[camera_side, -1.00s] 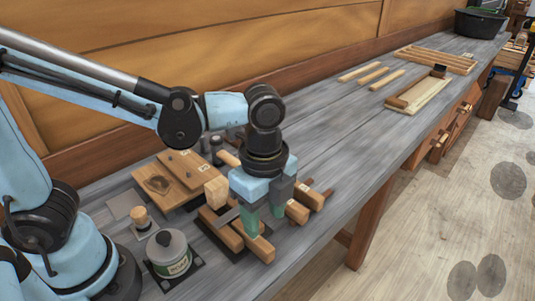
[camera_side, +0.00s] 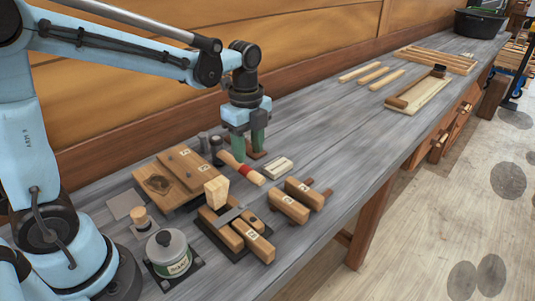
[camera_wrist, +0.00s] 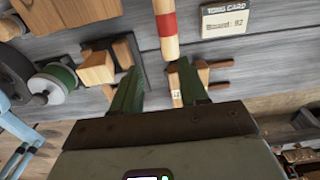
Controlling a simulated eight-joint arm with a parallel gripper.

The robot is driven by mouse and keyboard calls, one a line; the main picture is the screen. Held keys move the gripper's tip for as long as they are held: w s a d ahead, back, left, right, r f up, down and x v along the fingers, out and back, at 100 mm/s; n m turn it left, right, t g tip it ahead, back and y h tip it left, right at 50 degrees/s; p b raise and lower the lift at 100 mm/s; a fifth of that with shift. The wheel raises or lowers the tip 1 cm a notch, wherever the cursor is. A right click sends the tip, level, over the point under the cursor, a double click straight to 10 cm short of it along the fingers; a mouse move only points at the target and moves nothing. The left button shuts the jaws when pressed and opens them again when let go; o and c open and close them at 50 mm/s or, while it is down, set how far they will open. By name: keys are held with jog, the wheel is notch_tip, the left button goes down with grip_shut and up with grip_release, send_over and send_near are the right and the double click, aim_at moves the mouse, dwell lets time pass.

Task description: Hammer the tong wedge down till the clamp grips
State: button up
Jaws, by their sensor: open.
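My gripper (camera_side: 247,148) is open and empty. It stands above the bench, behind a wooden handle with a red band (camera_side: 240,169), probably the hammer's; its head is not clear. In the wrist view the handle (camera_wrist: 166,28) lies ahead of my fingers (camera_wrist: 157,78), apart from them. A pale wooden wedge-shaped block (camera_side: 216,189) stands upright at the back end of the wooden tong clamp (camera_side: 240,232), which has two bars and a grey metal strip across. I cannot tell how deep the block sits. A second pair of wooden bars (camera_side: 298,200) lies to the right.
A tong card (camera_wrist: 228,19) lies beside the handle. A wooden board (camera_side: 178,180), a lidded tin (camera_side: 168,254) and a small peg block (camera_side: 143,220) stand left of the clamp. A tray (camera_side: 415,93) and loose sticks lie farther back. The middle of the bench is clear.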

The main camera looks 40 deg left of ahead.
send_over(225, 153)
jog(key=shift+w, duration=0.1)
jog(key=shift+f, duration=4.45)
grip_shut()
jog(key=shift+r, duration=0.65)
